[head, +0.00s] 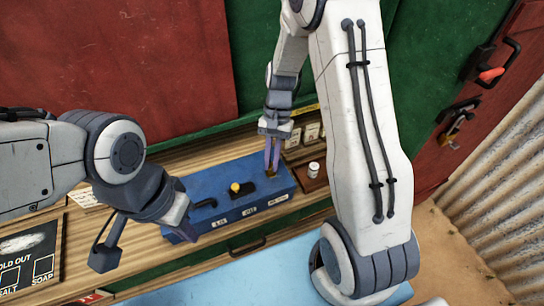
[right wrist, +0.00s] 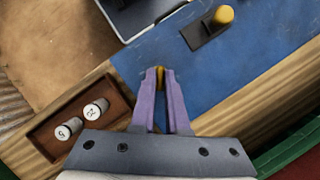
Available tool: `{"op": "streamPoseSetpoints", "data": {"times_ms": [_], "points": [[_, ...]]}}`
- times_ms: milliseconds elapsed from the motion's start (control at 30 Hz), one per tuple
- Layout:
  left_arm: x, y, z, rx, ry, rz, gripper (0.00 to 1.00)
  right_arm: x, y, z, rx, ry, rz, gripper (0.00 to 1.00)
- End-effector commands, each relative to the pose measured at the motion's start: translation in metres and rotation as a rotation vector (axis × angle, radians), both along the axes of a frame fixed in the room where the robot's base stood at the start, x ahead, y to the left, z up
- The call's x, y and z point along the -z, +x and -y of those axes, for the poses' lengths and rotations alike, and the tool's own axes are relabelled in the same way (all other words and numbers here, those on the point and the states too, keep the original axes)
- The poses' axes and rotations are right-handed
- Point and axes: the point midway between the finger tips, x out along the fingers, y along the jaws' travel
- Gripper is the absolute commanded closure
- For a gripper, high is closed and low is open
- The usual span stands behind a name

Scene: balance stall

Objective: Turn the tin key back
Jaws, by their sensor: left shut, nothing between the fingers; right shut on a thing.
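The blue box (head: 224,212) stands on the wooden counter, with a dark slide carrying a yellow knob (head: 235,188) on its top. A small brass-yellow key (right wrist: 159,76) sits at the box's end, mostly hidden by my right fingertips. My right gripper (head: 271,170) points down at the right end of the box, shut on the key; its purple fingers also show in the right wrist view (right wrist: 160,80). My left gripper (head: 180,216) is shut and empty by the left end of the box; whether it touches the box cannot be told.
A brown wooden tray (right wrist: 50,152) with white numbered cylinders (right wrist: 96,108) lies close beside the box's right end. A black sign (head: 28,262) is at the left. A red door with a padlock (head: 455,130) is at the right. My right forearm covers the right counter.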

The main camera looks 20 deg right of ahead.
Motion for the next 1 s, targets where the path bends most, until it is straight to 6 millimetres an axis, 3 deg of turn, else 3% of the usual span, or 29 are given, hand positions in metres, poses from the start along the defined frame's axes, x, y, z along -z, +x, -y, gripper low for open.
{"op": "streamPoseSetpoints", "data": {"times_ms": [500, 1000], "points": [[-0.020, 0.000, 0.000, -0.001, 0.000, 0.000, 1.00, -0.002, 0.002, -0.003, -0.465, 0.000, 0.001, 1.00], [-0.026, 0.000, 0.000, -0.001, 0.000, 0.000, 1.00, -0.001, 0.002, -0.004, -0.681, -0.002, 0.002, 1.00]]}}
